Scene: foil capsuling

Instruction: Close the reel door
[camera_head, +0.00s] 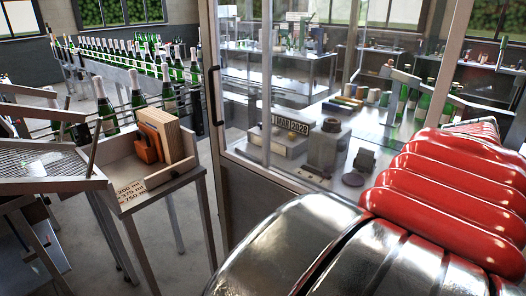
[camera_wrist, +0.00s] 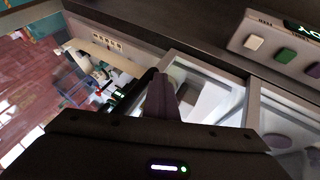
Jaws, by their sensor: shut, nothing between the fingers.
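In the head view a glass-walled cabinet with a metal frame (camera_head: 206,160) stands at the centre. A tall black handle (camera_head: 214,95) is on its left post. I cannot tell for sure which panel is the reel door, or how far it stands open. In the wrist view my gripper (camera_wrist: 161,82) points away from the camera, its dark fingers together and empty. Beyond and right of the fingers are pale-framed clear panels (camera_wrist: 253,105). I cannot tell whether the fingertips touch anything. My gripper is out of sight in the head view.
A control panel (camera_wrist: 236,40) with coloured buttons is at the upper right of the wrist view. In the head view a bottle conveyor (camera_head: 125,60) runs along the left. A small table (camera_head: 160,190) holds a wooden box (camera_head: 178,138). Floor shows between table and cabinet.

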